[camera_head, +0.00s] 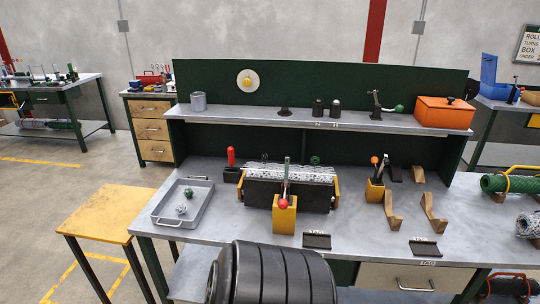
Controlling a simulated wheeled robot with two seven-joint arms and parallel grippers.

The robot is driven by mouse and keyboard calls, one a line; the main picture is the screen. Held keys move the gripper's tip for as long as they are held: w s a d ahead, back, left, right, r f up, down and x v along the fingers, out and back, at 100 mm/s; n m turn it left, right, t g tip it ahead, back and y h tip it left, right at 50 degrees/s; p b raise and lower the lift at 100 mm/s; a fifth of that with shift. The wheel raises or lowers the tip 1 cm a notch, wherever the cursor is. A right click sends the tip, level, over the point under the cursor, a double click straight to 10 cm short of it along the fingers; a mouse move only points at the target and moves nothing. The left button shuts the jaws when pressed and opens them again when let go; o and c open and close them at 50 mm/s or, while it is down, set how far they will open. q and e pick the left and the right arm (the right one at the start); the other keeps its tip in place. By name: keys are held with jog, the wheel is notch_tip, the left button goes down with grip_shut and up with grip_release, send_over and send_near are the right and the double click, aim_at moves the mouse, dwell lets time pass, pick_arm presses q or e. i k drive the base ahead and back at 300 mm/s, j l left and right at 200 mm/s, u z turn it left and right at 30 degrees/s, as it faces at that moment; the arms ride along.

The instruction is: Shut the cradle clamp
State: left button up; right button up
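The cradle (262,192) is a dark block near the front middle of the bench. A pale mesh roll (262,172) lies along its top, between yellow end brackets. The clamp is at the cradle's front middle. It has a yellow block (284,218), a red ball knob (283,203) and a narrow grey-green lever (286,178) that shows in line above the knob. I cannot tell from this view whether the clamp is open or shut. Neither of my grippers is in view. A large black ribbed part, probably mine, fills the bottom middle.
A grey tray (163,216) with small balls is left of the cradle. A yellow tool holder (375,191) and wooden stands (433,214) are to the right. Green and grey mesh rolls lie at the far right. A yellow-topped side table (112,212) stands at left.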

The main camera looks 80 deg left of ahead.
aim_at(282, 204)
jog(key=u, duration=2.6)
